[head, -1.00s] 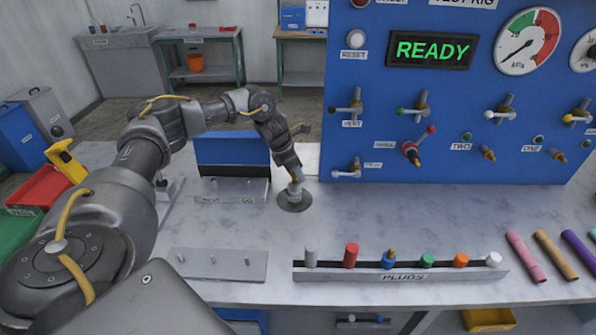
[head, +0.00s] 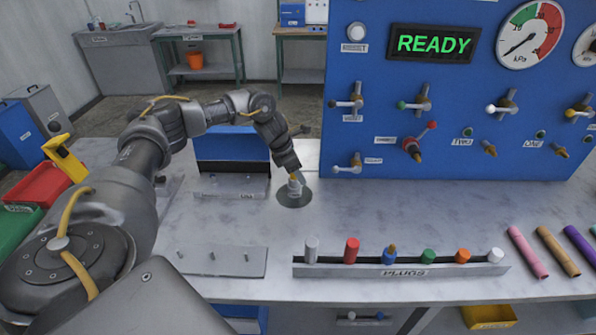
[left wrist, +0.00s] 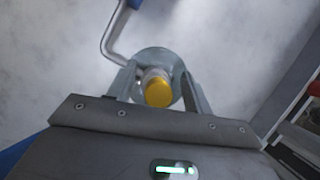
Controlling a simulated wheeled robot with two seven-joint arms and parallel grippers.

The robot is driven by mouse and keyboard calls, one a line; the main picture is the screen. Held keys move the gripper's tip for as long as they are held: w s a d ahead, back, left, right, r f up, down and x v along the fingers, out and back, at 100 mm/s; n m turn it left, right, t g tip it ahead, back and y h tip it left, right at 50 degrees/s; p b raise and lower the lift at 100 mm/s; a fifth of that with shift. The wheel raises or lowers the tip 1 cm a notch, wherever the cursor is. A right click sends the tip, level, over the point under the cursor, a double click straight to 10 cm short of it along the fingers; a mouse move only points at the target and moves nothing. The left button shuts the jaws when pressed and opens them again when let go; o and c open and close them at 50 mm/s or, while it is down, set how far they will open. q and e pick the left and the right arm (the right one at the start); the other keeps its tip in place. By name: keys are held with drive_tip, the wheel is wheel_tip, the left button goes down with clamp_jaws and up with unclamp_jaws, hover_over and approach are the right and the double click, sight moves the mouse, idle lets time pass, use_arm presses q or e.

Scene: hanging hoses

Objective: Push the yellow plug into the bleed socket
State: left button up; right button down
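The yellow plug (left wrist: 159,93) stands end-on to the left wrist camera, its pale body running down into a round grey collar (left wrist: 163,57). The collar looks like the socket, but I see no label on it, and how deep the plug sits is hidden. In the head view the plug's yellow end (head: 294,179) shows just below my left gripper (head: 294,187), above a dark disc (head: 294,197) on the bench. In the wrist view my left gripper's fingers (left wrist: 160,82) stand on either side of the plug with visible gaps. My right gripper is out of view.
A bent grey pipe (left wrist: 114,38) runs beside the collar. The plug rack (head: 400,270) with several coloured plugs stands at the bench front. A blue valve panel (head: 440,150) rises at the right.

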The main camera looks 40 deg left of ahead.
use_arm(q)
drive_tip(key=shift+r, duration=0.15)
drive_tip(key=b+v, duration=0.1)
drive_tip(key=v, duration=0.9)
drive_tip(key=shift+r+b, duration=0.3)
drive_tip(key=shift+b, duration=0.1)
